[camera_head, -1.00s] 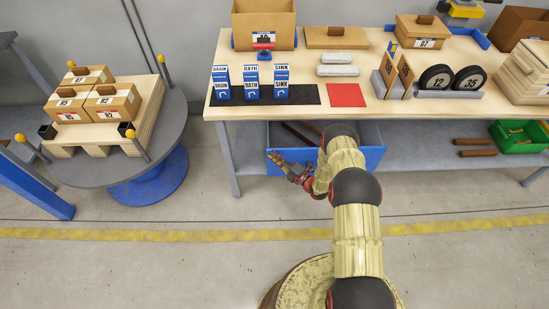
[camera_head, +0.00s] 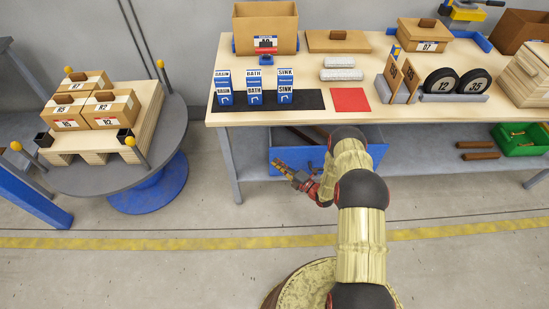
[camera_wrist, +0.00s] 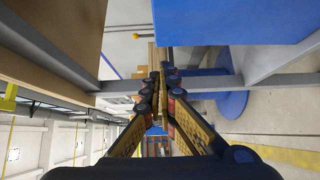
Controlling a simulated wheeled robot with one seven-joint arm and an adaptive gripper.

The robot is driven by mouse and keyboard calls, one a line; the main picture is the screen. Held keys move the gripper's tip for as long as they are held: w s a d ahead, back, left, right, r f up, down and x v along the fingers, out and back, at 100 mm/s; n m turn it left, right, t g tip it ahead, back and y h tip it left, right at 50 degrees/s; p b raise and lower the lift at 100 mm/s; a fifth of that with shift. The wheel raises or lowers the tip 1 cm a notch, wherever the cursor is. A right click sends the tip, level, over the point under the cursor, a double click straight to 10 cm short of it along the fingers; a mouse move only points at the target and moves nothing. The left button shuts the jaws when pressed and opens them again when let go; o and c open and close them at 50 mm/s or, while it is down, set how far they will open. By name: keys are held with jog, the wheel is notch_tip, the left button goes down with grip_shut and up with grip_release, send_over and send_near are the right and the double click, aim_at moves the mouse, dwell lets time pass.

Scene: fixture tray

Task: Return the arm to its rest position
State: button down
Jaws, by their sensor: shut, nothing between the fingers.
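My gripper (camera_head: 284,167) is in front of the workbench, below the level of its top and near the blue bin on the lower shelf. My arm reaches forward from the base and bends left at the wrist. In the wrist view the two fingers (camera_wrist: 160,80) lie together, shut, with nothing held between them. The gripper appears apart from the bench and the bin.
The workbench (camera_head: 300,112) carries several boxes, blue cartons (camera_head: 254,88), a red square (camera_head: 350,100) and wheels. The blue bin (camera_head: 370,155) stands on its lower shelf. A round table (camera_head: 172,145) with a loaded pallet stands at left. The floor (camera_head: 130,270) in front is clear.

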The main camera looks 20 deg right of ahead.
jog(key=p+v, duration=0.2)
jog(key=v, duration=0.7)
jog(key=shift+s+d, duration=0.15)
jog(key=shift+d, duration=0.1)
